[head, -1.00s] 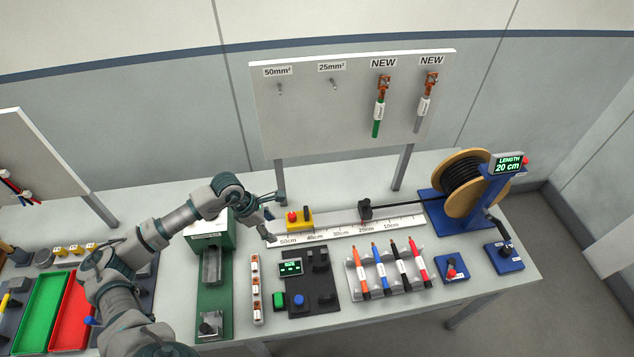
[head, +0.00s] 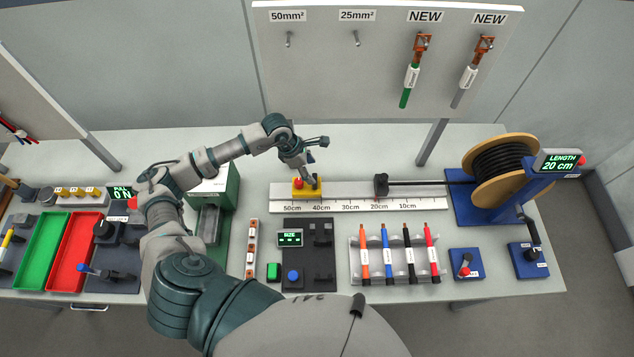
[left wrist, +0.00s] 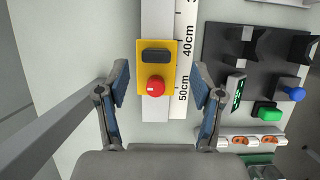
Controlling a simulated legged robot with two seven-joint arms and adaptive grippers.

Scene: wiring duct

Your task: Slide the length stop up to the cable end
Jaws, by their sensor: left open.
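The length stop (head: 307,189), a yellow block with a red knob and a dark grip, sits on the measuring rail (head: 345,199) between about the 50cm and 40cm marks. It also shows in the left wrist view (left wrist: 146,69). The black cable (head: 430,183) runs from the reel along the rail to a dark block (head: 381,185) near 20cm, where its end is hidden. My left gripper (head: 303,170) is at the stop from above; in the left wrist view its open fingers (left wrist: 161,82) are on either side of the yellow block, with gaps. My right gripper is not in view.
The cable reel (head: 498,174) with its length display (head: 558,162) stands at the right. A green machine (head: 212,200) stands left. The rail between stop and dark block is clear.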

